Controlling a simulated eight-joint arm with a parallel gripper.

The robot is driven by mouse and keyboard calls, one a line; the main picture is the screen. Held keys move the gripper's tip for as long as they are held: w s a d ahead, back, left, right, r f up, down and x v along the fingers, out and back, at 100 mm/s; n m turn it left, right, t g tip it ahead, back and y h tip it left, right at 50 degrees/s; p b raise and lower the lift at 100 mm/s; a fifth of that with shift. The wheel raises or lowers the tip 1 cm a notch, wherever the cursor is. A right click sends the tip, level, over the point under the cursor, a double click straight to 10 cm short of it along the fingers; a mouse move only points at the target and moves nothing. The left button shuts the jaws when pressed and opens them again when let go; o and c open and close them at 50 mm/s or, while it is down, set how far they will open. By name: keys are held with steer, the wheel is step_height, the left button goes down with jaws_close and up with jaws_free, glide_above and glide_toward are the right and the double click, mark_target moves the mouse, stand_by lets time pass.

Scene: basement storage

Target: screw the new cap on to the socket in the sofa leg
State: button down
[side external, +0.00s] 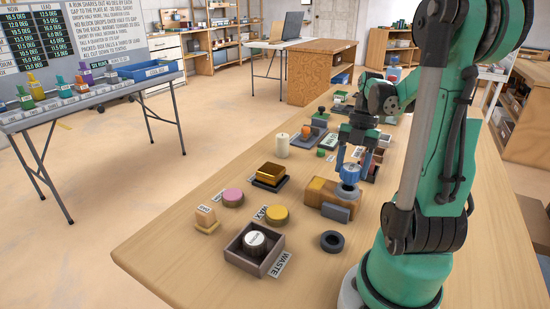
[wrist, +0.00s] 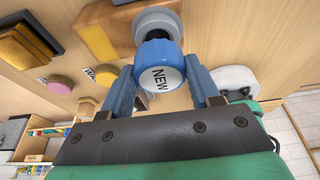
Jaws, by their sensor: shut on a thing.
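The new cap (wrist: 159,66) is blue with a white end marked NEW. In the wrist view it sits between the two blue fingers of my gripper (wrist: 160,82), which is shut on it. The pale grey socket (wrist: 158,20) lies right behind the cap, in line with it. The sofa leg (wrist: 97,28) is a tan wooden block beside the socket. In the side view my gripper (side external: 350,160) points down with the cap (side external: 350,174) directly above the socket (side external: 346,191) at the leg's (side external: 318,193) right end. I cannot tell whether the threads are engaged.
A dark waste tray (side external: 236,255) at the table's near left holds a white-topped cap (side external: 256,241). A dark ring (side external: 332,241) lies in front of the leg. Pink (side external: 233,197) and yellow (side external: 277,214) discs and a gold block (side external: 272,173) stand left.

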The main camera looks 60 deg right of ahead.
mark_target(352, 165)
steer(key=shift+f, duration=1.15)
steer(key=shift+c, duration=0.6)
jaws_free()
steer(key=shift+v, duration=2.75)
steer(key=w+a+m+t+h, duration=0.1)
steer(key=w+a+m+t, duration=0.1)
steer(key=w+a+m, duration=0.2)
steer(key=w+a+r+m+t+h, duration=0.1)
steer(key=w+a+m, duration=0.3)
steer(key=a+m, duration=0.4)
steer(key=w+a+m+t+h, duration=0.1)
steer(key=w+a+m+t, duration=0.3)
steer(key=a, duration=0.6)
steer(key=shift+w+a+r+m, duration=0.15)
steer(key=shift+w+a+m, duration=0.2)
steer(key=shift+m, duration=0.65)
